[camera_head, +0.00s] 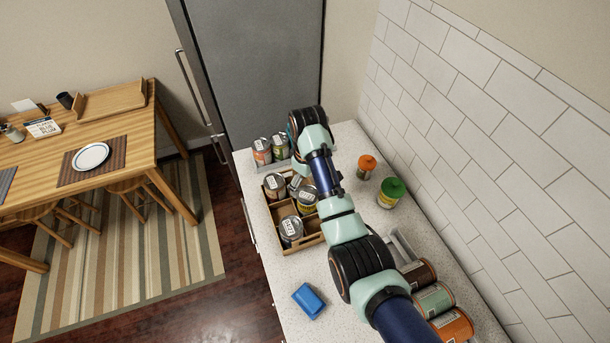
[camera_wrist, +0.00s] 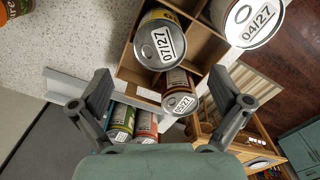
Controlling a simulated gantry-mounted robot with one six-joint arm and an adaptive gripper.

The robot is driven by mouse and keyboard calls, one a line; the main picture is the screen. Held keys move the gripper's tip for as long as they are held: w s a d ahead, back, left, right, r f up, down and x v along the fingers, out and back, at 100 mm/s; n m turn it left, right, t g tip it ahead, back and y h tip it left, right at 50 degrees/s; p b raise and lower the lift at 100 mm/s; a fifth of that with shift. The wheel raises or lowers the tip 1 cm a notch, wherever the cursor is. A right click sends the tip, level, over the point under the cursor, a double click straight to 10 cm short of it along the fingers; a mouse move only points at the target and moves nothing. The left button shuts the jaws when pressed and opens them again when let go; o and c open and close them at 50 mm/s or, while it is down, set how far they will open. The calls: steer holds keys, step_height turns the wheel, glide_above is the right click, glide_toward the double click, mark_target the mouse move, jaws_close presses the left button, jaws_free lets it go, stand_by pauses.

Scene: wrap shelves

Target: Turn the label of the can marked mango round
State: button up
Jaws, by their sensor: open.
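I cannot read the word mango on any can in these frames. Two cans, one orange-red (camera_head: 262,151) and one green (camera_head: 280,147), stand side by side in a grey tray (camera_head: 266,168) at the counter's far end. In the wrist view the green can (camera_wrist: 121,122) and the orange-red can (camera_wrist: 146,126) show below the jaws. My gripper (camera_wrist: 160,78) is open and empty, with its fingers wide apart. A can stamped 05/27 (camera_wrist: 179,92) shows between the fingers, apart from them. In the head view my arm hides most of the gripper.
A wooden divided crate (camera_head: 302,246) holds several cans with dates on their lids. An orange-lidded jar (camera_head: 367,165) and a green-lidded jar (camera_head: 390,192) stand by the tiled wall. A blue sponge-like block (camera_head: 309,300) and several lying cans (camera_head: 434,300) are nearer. A fridge (camera_head: 255,65) stands beyond.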

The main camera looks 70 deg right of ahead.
mark_target(308, 193)
step_height(308, 193, down, 8)
steer(key=shift+s+r+b, duration=0.1)
steer(key=shift+s+b, duration=0.05)
steer(key=shift+b, duration=0.3)
steer(key=shift+c, duration=0.2)
steer(key=c, duration=1.5)
steer(key=shift+r+m+p, duration=0.15)
steer(key=shift+m+p, duration=0.25)
steer(key=shift+m, duration=0.9)
steer(key=shift+m+p, duration=0.5)
steer(key=shift+m, duration=0.3)
steer(key=shift+m+p, duration=0.65)
steer(key=shift+m, duration=1.95)
